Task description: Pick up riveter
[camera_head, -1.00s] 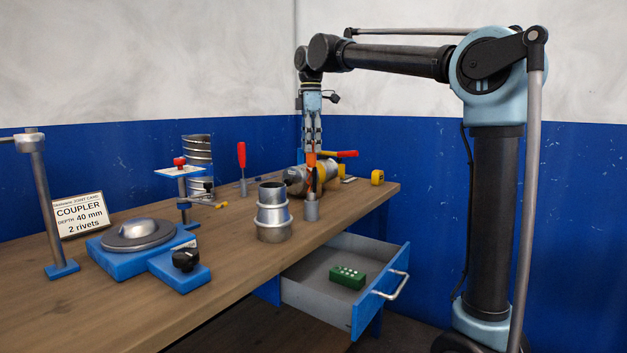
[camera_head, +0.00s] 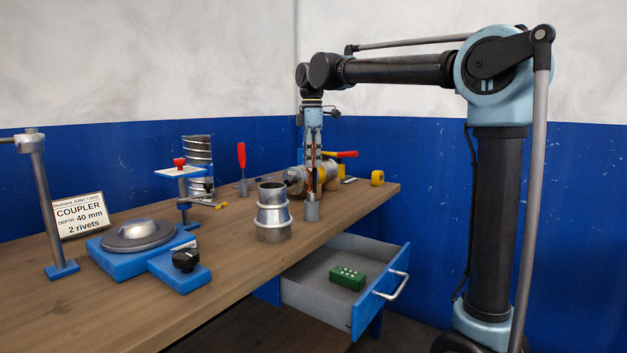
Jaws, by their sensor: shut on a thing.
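My gripper (camera_head: 313,168) points straight down near the far right end of the workbench. It is shut on the riveter (camera_head: 313,180), an upright tool with orange handles. The fingers hide most of the riveter, so only slivers of it show. Its lower end is at a small grey cylindrical holder (camera_head: 312,211) on the bench. I cannot tell whether it is still inside that holder.
A metal coupler (camera_head: 272,215) stands just left of the holder. Ducting and a red-and-yellow handled tool (camera_head: 345,154) lie behind; a yellow tape measure (camera_head: 377,178) is at the right. Blue fixtures (camera_head: 140,250) fill the left.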

